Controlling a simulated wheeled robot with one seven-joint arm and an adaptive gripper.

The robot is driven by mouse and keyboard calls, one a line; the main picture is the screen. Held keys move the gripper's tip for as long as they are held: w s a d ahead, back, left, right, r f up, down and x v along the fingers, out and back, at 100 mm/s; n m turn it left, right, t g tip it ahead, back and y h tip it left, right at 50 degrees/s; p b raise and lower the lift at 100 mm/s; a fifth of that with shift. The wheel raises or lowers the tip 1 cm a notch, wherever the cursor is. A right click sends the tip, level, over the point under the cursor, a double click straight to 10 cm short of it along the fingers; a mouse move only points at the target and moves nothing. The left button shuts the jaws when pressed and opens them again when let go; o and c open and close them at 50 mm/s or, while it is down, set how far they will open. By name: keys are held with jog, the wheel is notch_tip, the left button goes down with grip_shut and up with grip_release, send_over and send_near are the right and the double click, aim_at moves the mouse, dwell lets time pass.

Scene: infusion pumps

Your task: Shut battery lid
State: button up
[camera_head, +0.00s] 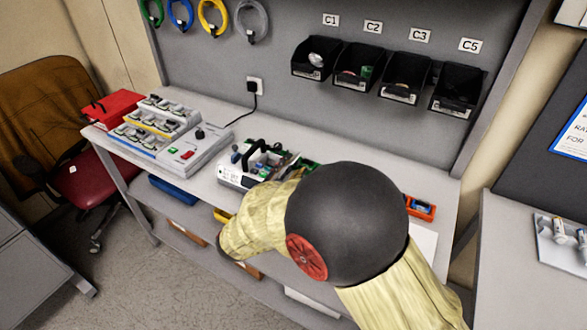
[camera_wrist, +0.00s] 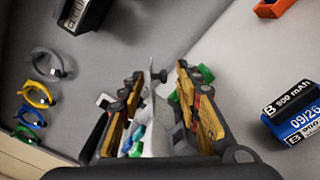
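In the head view, a white pump (camera_head: 236,179) with a black handle stands on the bench. Its inner parts show beside the handle, and my arm covers its near right side. My gripper is hidden behind my arm in that view. In the wrist view, my gripper (camera_wrist: 160,72) has its two tan-padded fingers apart. A pale, thin part (camera_wrist: 157,118) shows in the gap between them. I cannot tell whether this is the battery lid or whether a finger touches it. In the head view, I cannot make out the battery lid.
Blue-and-black batteries (camera_wrist: 296,115) lie right of my gripper in the wrist view. In the head view, a red-orange tray (camera_head: 421,209) is right of my arm. A grey-white device (camera_head: 190,158) stands left of the pump. Black bins (camera_head: 405,76) hang on the wall behind.

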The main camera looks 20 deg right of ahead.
jog(key=shift+w+d, duration=0.5)
jog(key=shift+w, duration=0.05)
jog(key=c, duration=0.3)
grip_shut()
